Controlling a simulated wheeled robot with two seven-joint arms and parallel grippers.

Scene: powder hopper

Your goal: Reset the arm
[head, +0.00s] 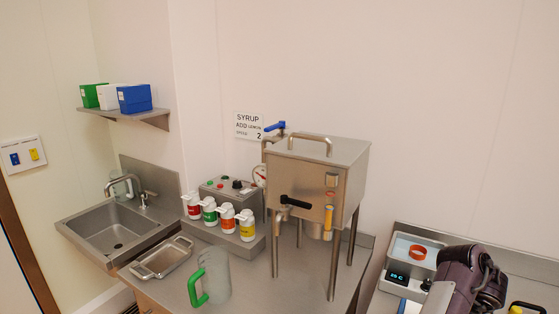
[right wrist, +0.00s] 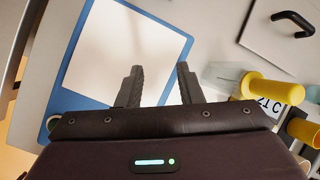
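My right gripper (right wrist: 159,68) is open in the right wrist view. Its two dark fingers stand apart with nothing between them. Past the fingertips lies a white sheet or panel with a blue border (right wrist: 120,40); I cannot tell how far below it is. In the head view part of my right arm shows at the lower right, and its fingers cannot be made out there. My left arm and gripper are in neither view.
A steel hopper (head: 316,170) on legs stands mid-counter. Nearby are a green-handled jug (head: 214,272), several pump bottles (head: 228,218), a tray (head: 162,258) and a sink (head: 115,235). A device with a display (head: 405,262) is beside my right arm. A yellow-handled tool (right wrist: 270,88) lies right of the fingers.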

